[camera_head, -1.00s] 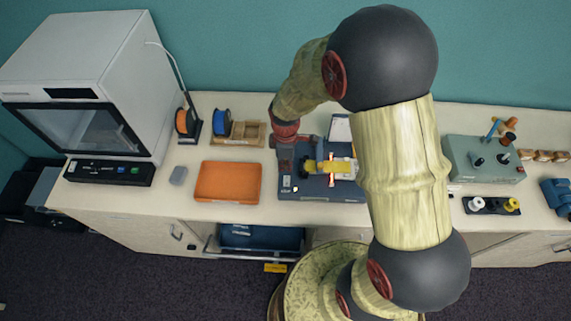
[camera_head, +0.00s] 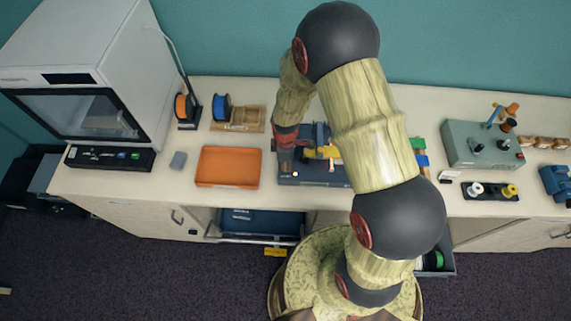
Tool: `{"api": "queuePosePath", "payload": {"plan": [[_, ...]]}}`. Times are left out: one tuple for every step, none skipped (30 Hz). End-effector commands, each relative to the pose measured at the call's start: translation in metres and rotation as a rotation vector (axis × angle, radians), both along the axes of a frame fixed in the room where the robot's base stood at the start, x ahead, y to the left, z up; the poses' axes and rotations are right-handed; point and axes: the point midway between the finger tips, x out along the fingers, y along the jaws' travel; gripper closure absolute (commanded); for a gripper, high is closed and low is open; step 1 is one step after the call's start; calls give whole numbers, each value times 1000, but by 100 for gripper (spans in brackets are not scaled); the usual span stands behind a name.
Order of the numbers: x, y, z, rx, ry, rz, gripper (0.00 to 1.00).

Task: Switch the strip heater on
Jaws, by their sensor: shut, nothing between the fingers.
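A dark blue bench unit (camera_head: 315,179) stands on the counter right of the orange tray; it looks like the strip heater. It carries a yellow part and a bright orange upright bar (camera_head: 332,168). A small bright white spot shows on its front left, beside a pale label; I cannot tell whether this is a switch or a lamp. My gripper (camera_head: 284,168) is shut and empty, low over the unit's left end. I cannot tell whether it touches the unit. My arm hides the unit's right part.
A grey-green control box (camera_head: 480,146) stands right. An open drawer (camera_head: 262,224) sits below the counter.

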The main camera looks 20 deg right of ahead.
Motion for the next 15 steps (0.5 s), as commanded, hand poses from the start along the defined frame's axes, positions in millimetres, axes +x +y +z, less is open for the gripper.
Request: {"api": "queuePosePath", "payload": {"plan": [[0, 0, 0, 0, 0, 0, 100], [0, 0, 0, 0, 0, 0, 100], [0, 0, -2, 0, 0, 0, 100], [-1, 0, -3, 0, 0, 0, 100], [-1, 0, -6, 0, 0, 0, 100], [-2, 1, -9, 0, 0, 0, 100], [-2, 1, -11, 0, 0, 1, 100], [-2, 1, -8, 0, 0, 0, 100], [-2, 1, -8, 0, 1, 0, 100], [-2, 1, -7, 0, 1, 0, 100], [-2, 1, -7, 0, 1, 0, 100], [-2, 1, -7, -1, 1, 0, 100], [-2, 1, -7, -1, 1, 0, 100], [-2, 1, -7, -1, 1, 0, 100], [-2, 1, -7, -1, 1, 0, 100]]}}
